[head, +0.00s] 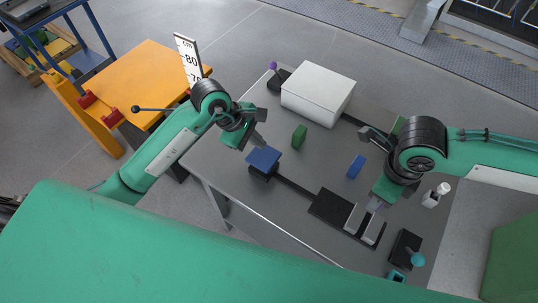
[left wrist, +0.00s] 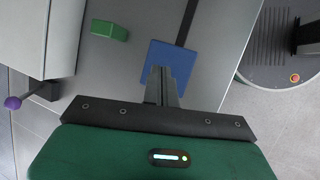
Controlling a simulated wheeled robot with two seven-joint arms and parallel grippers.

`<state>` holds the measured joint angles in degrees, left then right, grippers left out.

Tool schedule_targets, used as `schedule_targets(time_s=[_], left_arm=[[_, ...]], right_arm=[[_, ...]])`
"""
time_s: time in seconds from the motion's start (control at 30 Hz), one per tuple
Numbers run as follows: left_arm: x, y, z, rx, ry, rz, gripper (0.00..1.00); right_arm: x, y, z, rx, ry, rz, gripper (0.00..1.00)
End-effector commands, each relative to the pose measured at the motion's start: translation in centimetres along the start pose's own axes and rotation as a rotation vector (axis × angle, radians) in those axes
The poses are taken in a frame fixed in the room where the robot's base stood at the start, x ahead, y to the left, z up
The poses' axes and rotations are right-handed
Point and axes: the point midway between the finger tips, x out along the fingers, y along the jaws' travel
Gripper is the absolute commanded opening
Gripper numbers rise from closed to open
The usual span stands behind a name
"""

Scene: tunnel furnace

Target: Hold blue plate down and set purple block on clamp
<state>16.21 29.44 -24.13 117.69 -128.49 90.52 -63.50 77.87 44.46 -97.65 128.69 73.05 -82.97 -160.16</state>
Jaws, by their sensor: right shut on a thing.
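The blue plate (head: 263,157) lies flat at the left end of a dark bar on the grey table; it also shows in the left wrist view (left wrist: 183,53). My left gripper (head: 261,143) is shut, its fingertips together over the plate's edge in the left wrist view (left wrist: 160,70). I cannot tell whether they touch the plate. The clamp (head: 354,216), with pale metal jaws on a black base, is at the bar's other end. My right gripper (head: 376,206) is shut just above the clamp. The small pale purplish piece at its fingertips seems to be the purple block, mostly hidden.
A white box (head: 318,93) stands at the table's back. A green block (head: 299,136) and a blue block (head: 355,166) lie mid-table. A purple-knobbed lever (head: 273,67) is at the back left, a teal-knobbed one (head: 417,259) at the front right.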

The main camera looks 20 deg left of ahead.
Motion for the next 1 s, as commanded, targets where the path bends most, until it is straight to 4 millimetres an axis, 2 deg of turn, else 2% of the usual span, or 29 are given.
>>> schedule_targets(time_s=[1.0], left_arm=[[4.5,-1.5,-2.0,0.0,0.001,-0.001,0.0]], right_arm=[[0.0,0.0,0.0,0.0,0.0,0.0,0.21]])
